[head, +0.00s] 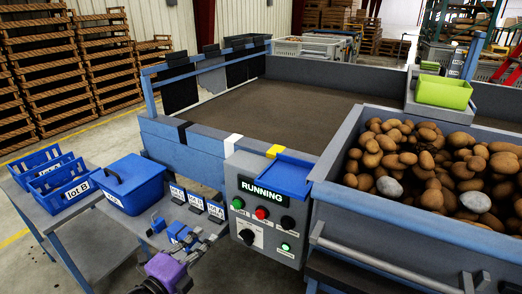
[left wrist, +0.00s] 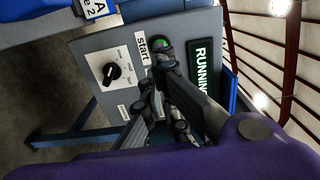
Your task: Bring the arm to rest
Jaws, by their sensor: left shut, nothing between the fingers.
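My left gripper (head: 208,240) reaches in from the bottom of the head view, with a purple wrist body behind dark fingers. It is shut and empty, to the left of the grey control panel (head: 262,187). The panel has a lit RUNNING sign, a green button (head: 238,203), a red button (head: 261,213) and a dark selector knob (head: 247,237). In the left wrist view the closed fingertips (left wrist: 163,68) overlap the panel just below the green start button (left wrist: 163,42); I cannot tell whether they touch it. My right gripper is not in view.
A blue lidded box (head: 130,185) and blue bins (head: 65,188) stand on a side table at left. A grey hopper (head: 400,222) full of potatoes is at right. A dark conveyor bed (head: 270,100) lies behind the panel. Bare floor shows at far left.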

